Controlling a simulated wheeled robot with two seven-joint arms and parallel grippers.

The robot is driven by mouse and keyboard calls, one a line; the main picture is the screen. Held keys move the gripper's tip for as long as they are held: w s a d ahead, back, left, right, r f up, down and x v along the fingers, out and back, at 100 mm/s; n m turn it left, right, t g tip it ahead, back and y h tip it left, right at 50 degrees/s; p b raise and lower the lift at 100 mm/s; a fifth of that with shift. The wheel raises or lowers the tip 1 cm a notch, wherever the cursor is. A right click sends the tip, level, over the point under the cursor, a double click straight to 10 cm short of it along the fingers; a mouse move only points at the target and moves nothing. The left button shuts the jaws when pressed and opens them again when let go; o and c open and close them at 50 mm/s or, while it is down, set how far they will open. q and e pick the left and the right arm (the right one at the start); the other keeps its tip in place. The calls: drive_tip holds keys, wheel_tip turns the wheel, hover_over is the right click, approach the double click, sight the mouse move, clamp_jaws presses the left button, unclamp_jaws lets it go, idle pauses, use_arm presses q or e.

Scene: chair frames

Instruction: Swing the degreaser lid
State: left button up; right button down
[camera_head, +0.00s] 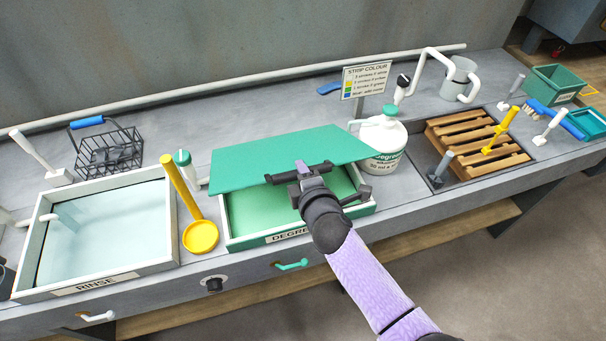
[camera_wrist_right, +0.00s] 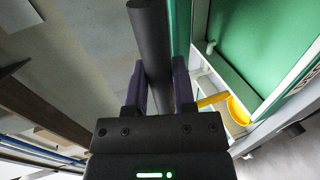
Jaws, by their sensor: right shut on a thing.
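The green degreaser lid (camera_head: 280,157) is tilted up at the front over the degreaser tank (camera_head: 238,221), part open. Green shows inside the tank below it. A dark bar handle (camera_head: 321,168) runs along the lid's front edge. My right gripper (camera_head: 302,170) is shut on this handle, in front of the lid. In the right wrist view the dark round handle (camera_wrist_right: 151,45) lies between the two fingers of the gripper (camera_wrist_right: 160,88), and the lid's green edge (camera_wrist_right: 181,30) shows beside it. My left gripper is not in view.
A yellow ladle (camera_head: 201,236) leans at the tank's left, beside the rinse tank (camera_head: 100,231). A white degreaser jug (camera_head: 384,140) stands close to the lid's right end. A wooden slatted rack (camera_head: 476,142) is further right. A wire basket (camera_head: 108,149) stands back left.

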drive_tip(key=shift+w+a+r, duration=0.1)
drive_tip(key=shift+w+r, duration=0.05)
drive_tip(key=shift+r, duration=0.25)
drive_tip(key=w+r+p, duration=0.2)
drive_tip(key=r, duration=0.1)
drive_tip(key=w+a+r+p, duration=0.1)
drive_tip(key=shift+r, duration=0.3)
drive_tip(key=c, duration=0.9)
unclamp_jaws()
drive_tip(key=shift+w, duration=0.1)
drive_tip(key=o, duration=0.5)
drive_tip(key=shift+s+d, duration=0.1)
drive_tip(key=shift+s, duration=0.1)
drive_tip(key=shift+f, duration=0.1)
